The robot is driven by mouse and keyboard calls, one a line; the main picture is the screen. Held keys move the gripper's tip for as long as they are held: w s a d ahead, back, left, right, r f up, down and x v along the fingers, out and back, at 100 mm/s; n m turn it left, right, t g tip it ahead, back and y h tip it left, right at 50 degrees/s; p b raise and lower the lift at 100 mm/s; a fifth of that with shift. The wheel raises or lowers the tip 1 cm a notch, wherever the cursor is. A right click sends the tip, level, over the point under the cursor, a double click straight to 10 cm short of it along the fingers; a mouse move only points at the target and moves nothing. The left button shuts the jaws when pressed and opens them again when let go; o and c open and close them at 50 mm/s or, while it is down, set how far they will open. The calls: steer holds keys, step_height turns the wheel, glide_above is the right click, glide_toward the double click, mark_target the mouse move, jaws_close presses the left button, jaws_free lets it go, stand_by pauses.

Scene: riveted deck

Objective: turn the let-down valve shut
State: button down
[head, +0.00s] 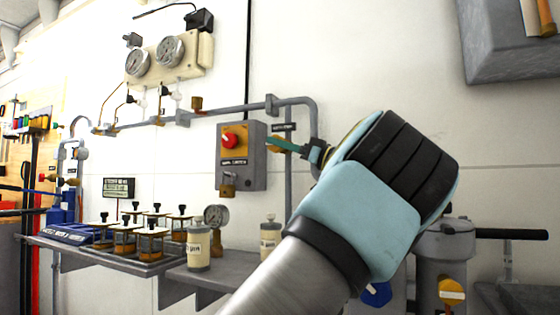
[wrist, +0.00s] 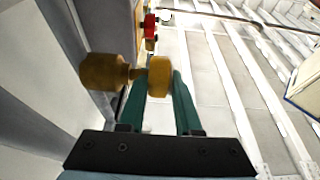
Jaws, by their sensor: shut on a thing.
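The let-down valve shows in the wrist view as a brass body (wrist: 104,72) with a round brass knob (wrist: 159,70) on a short stem. My gripper (wrist: 160,80) has its two green fingers on either side of the knob, shut on it. In the head view my gripper (head: 272,143) reaches in from the right to the vertical pipe, beside a small dark label (head: 284,127). There the fingers hide most of the valve. I cannot tell from these frames how far the knob is turned.
A grey switch box (head: 240,165) with a red knob (head: 229,141) stands close left of the valve. Grey pipe (head: 240,107) runs above it. A shelf below holds several jars, a gauge (head: 216,215) and cream containers (head: 198,245). A grey vessel (head: 445,240) stands at lower right.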

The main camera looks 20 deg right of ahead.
steer(key=shift+y+b, duration=0.3)
steer(key=shift+b, duration=0.25)
steer(key=c, duration=0.6)
jaws_free()
steer(key=shift+r, duration=0.1)
step_height(320, 180, up, 10)
steer(key=shift+f+p, duration=0.1)
steer(key=shift+p, duration=0.55)
